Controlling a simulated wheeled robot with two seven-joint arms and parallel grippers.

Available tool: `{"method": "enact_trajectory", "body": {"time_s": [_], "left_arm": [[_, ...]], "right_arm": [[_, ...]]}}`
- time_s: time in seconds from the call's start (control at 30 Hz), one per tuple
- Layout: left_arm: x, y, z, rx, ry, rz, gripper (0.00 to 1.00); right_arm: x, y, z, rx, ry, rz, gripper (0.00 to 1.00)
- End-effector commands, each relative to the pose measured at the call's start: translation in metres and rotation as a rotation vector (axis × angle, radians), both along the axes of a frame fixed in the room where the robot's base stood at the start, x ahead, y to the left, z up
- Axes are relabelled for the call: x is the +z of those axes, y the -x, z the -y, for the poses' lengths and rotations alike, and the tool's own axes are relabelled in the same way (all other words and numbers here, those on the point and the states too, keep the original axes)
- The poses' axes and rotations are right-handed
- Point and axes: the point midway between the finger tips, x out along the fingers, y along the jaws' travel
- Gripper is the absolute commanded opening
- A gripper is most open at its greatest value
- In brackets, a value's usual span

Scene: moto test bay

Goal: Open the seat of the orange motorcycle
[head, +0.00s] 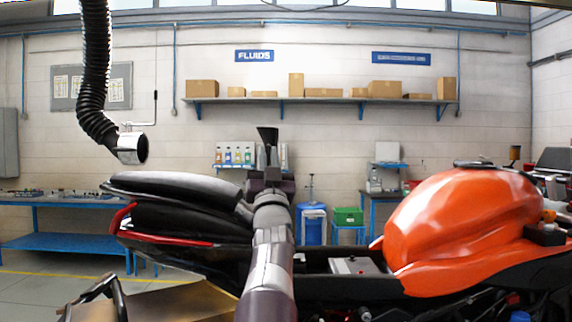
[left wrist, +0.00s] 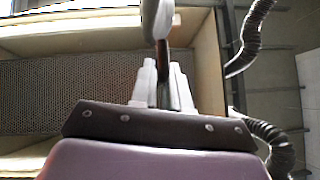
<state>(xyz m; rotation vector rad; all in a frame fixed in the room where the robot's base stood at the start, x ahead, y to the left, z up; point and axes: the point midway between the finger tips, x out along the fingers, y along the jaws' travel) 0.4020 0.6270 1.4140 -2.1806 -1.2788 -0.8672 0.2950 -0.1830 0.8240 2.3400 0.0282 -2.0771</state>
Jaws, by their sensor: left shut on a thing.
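The orange motorcycle (head: 455,225) stands across the front of the head view, its tank at the right. Its black tail seat section (head: 170,187) is at the left. Between tail and tank the frame lies open, and a pale boxy part (head: 355,266) shows inside. A dark upright piece (head: 267,136), seemingly the raised seat's front end, stands above my left gripper (head: 268,160). In the left wrist view, my left gripper (left wrist: 163,88) is shut on this thin dark piece (left wrist: 162,62). My arm hides much of the seat. My right gripper is not in view.
A black hose with a metal nozzle (head: 130,148) hangs over the tail. A blue bench (head: 65,244) is behind at left. A shelf with cardboard boxes (head: 320,99) runs along the back wall. A blue drum (head: 312,226) and green crate (head: 348,216) stand behind the motorcycle.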

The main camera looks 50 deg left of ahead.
Motion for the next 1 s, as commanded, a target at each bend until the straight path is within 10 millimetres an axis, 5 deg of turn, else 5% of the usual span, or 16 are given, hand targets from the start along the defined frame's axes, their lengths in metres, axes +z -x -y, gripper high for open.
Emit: {"method": "enact_trajectory", "body": {"time_s": [0.63,0.7,1.0], "left_arm": [[-0.0020,0.0093,-0.0091,-0.001,0.035,0.037,0.00],[-0.0021,0.0092,-0.0091,-0.001,0.035,0.037,0.32],[-0.0019,0.0099,-0.0083,0.000,0.033,0.037,0.33]], "right_arm": [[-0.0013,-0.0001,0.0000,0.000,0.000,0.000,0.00],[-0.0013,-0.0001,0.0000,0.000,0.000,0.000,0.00],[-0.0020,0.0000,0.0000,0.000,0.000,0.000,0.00]]}}
